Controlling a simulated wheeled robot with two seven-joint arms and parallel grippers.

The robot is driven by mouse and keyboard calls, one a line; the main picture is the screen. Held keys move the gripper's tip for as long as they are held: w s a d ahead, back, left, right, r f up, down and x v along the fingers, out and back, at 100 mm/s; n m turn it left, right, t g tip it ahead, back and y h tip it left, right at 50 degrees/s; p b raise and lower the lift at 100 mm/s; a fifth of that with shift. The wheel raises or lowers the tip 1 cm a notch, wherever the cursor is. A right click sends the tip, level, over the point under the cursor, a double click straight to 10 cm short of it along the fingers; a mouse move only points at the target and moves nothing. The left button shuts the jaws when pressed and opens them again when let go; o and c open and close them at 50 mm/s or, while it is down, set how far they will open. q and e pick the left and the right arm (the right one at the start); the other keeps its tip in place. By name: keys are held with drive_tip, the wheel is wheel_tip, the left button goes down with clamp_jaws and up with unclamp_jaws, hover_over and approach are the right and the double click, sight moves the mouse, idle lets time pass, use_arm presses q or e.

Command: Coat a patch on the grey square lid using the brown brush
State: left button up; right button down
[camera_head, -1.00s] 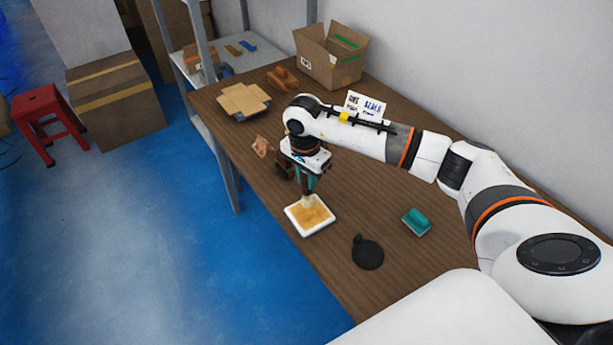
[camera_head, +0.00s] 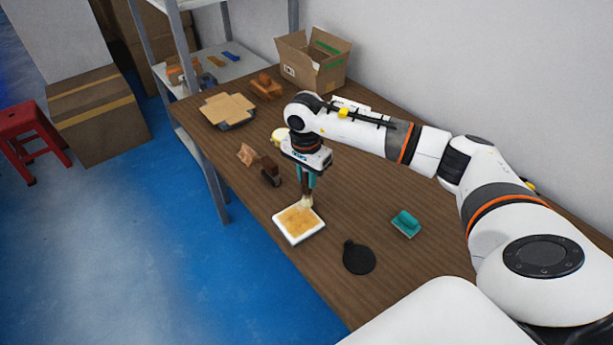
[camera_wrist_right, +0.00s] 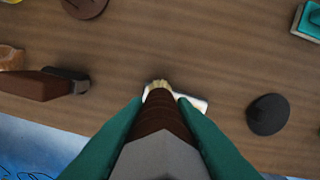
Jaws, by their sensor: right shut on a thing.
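The brown brush (camera_wrist_right: 160,118) is upright, handle in my right gripper (camera_head: 306,180), its pale bristles (camera_head: 306,203) pointing down. The teal fingers of my right gripper are shut on the handle in the right wrist view (camera_wrist_right: 158,112). A pale square piece (camera_head: 283,233), white-rimmed with an orange-tan face, lies near the table's front edge; it seems to be the grey square lid. The bristles are at its far corner; I cannot tell whether they touch. The right wrist view shows only a bit of the square (camera_wrist_right: 197,104), the rest hidden behind brush and gripper. My left gripper is out of view.
A black round piece with a tab (camera_head: 359,257) and a teal block (camera_head: 406,223) lie to the right. A dark brown piece (camera_head: 270,172) and a crumpled tan piece (camera_head: 246,154) lie behind-left. An open carton (camera_head: 313,60) stands at the back.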

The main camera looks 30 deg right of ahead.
drive_tip(key=a, duration=0.4)
drive_tip(key=shift+s, duration=0.1)
idle(0.3)
drive_tip(key=shift+d+b, duration=0.95)
drive_tip(key=shift+d, duration=1.05)
